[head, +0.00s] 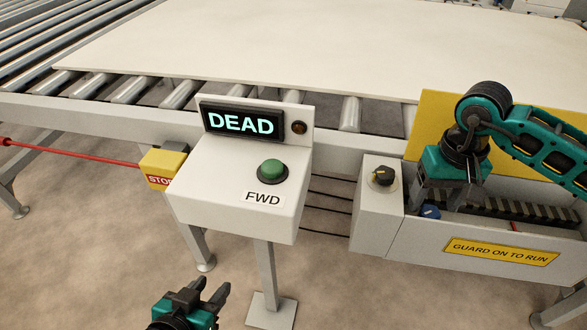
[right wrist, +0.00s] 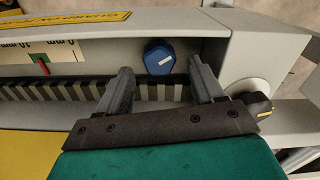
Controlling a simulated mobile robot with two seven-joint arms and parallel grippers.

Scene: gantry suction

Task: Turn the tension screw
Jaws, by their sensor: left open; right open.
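The tension screw is a blue hexagonal head with a white mark (right wrist: 158,58), set in the grey guard trough next to the toothed belt; a bit of its blue shows in the head view (head: 430,211). My right gripper (right wrist: 160,75) is open, with one finger on each side of the blue head in the picture; I cannot tell whether they touch it. In the head view the right gripper (head: 437,205) points down into the trough and its fingertips are mostly hidden. My left gripper (head: 213,288) is open and empty, low in front of the console.
The console (head: 235,200) shows "DEAD" above a green FWD button (head: 271,171). A dark selector knob (head: 383,176) sits on the box left of the trough. A scale with a red pointer (right wrist: 42,62) lies beside the screw. A yellow guard plate (head: 430,110) stands behind.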

